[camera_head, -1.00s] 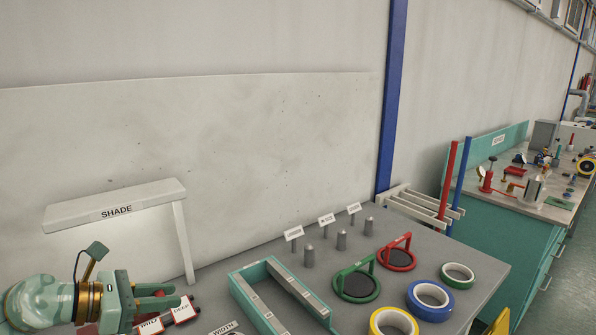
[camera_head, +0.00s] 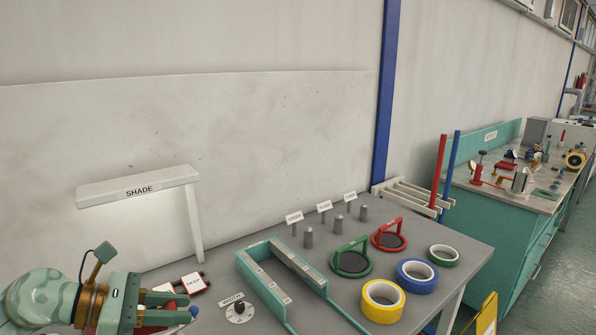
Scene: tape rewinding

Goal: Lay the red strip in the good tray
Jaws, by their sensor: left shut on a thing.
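My left gripper (camera_head: 180,309) is at the bottom left, low over the near left part of the bench. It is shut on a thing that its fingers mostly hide. A red part shows between and below the fingers, and a small blue rounded end (camera_head: 194,312) shows at the tips. I cannot tell whether the red part is the red strip. No tray reads clearly as the good tray. A small red-edged white card or plate (camera_head: 194,283) lies just beyond the fingers, its lettering too small to read. My right gripper is not in view.
A white stand marked SHADE (camera_head: 138,189) rises behind the gripper. To the right are a labelled dial (camera_head: 239,312), a green U-shaped frame (camera_head: 247,264), green (camera_head: 350,262) and red (camera_head: 389,240) hooped discs, grey pegs, and yellow (camera_head: 383,301), blue (camera_head: 417,276) and green (camera_head: 443,256) tape rolls.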

